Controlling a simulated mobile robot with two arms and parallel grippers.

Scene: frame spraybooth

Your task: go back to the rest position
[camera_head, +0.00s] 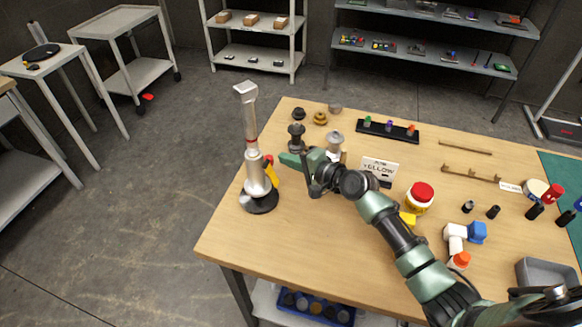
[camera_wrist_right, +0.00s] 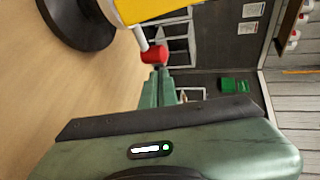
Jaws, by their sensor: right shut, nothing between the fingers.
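My right arm reaches in from the lower right over the wooden table (camera_head: 228,240). Its green gripper (camera_head: 286,160) points left, its fingers together with nothing between them. In the right wrist view the closed fingertips (camera_wrist_right: 161,76) also show. A silver stand (camera_head: 250,140) with a round black base stands at the table's left corner, just left of the fingertips. A yellow and red tool (camera_head: 270,172) is at the stand. In the wrist view a red knob (camera_wrist_right: 154,55) and a yellow part (camera_wrist_right: 150,8) appear close by the fingers; contact cannot be told. My left gripper is not in view.
A "YELLOW" sign (camera_head: 380,166) and a red-lidded jar (camera_head: 420,195) stand near my forearm. Dark and metal pieces (camera_head: 297,135) lie behind the gripper. A black rack (camera_head: 388,131) is farther back. Floor left of the table is open (camera_head: 130,200).

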